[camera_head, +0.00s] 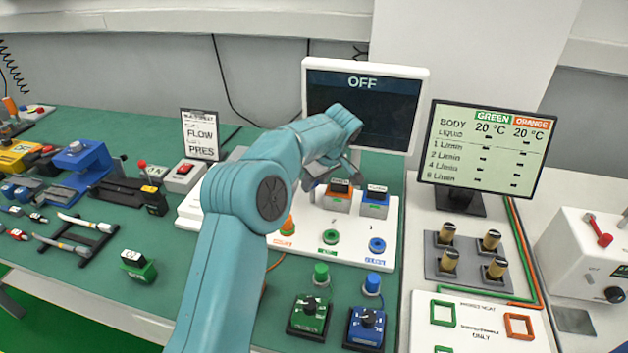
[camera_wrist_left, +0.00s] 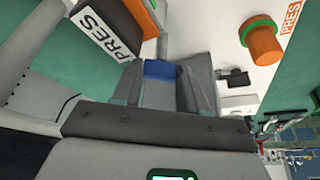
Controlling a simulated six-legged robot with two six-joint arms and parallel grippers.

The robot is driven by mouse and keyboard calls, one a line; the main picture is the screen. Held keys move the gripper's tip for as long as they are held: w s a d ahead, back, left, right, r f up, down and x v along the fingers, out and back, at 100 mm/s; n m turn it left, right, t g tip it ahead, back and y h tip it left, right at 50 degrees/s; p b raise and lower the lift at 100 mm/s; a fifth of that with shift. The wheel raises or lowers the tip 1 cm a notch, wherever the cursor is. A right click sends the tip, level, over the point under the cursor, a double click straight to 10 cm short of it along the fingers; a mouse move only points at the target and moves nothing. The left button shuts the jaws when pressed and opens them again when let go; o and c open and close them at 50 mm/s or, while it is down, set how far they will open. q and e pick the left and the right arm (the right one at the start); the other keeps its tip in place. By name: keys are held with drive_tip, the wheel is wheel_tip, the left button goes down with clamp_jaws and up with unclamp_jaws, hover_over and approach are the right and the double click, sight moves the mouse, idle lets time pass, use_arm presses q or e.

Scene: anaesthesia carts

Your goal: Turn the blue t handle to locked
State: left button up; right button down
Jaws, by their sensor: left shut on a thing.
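My left gripper (camera_head: 328,172) reaches over the white panel (camera_head: 335,255) in front of the OFF screen. In the left wrist view its jaws (camera_wrist_left: 160,85) are shut on a small blue piece (camera_wrist_left: 160,70), which I take to be the blue t handle. Only a small blue face shows between the fingers, so its T shape and how far it is turned are hidden. In the head view my arm and gripper cover the handle. No locked mark can be read. My right gripper is not in view.
An orange-based block (camera_head: 338,203) and a blue-based block (camera_head: 374,211) stand close to the gripper. Green (camera_head: 330,237) and blue (camera_head: 377,245) knobs are nearer on the panel. The screen (camera_head: 365,100) stands just behind. Green and blue dial boxes are in front.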

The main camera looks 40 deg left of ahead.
use_arm(q)
drive_tip(key=shift+w+r+n+g+p, duration=0.2)
drive_tip(key=shift+n+g+p, duration=0.3)
drive_tip(key=shift+n, duration=0.4)
drive_tip(key=n+p, duration=0.1)
drive_tip(key=p, duration=0.1)
drive_tip(key=n+g+p, duration=0.1)
drive_tip(key=n+p, duration=0.1)
drive_tip(key=shift+w+r, duration=0.15)
drive_tip(key=shift+r, duration=0.05)
drive_tip(key=shift+w+f+n+g+h+p, duration=0.1)
drive_tip(key=shift+n+g+h+p, duration=0.1)
drive_tip(key=shift+n+p, duration=0.5)
drive_tip(key=shift+f+n+g+h+p, duration=0.1)
drive_tip(key=shift+n+g+p, duration=0.1)
drive_tip(key=shift+n+p, duration=0.45)
drive_tip(key=o, duration=0.7)
drive_tip(key=shift+o, duration=0.4)
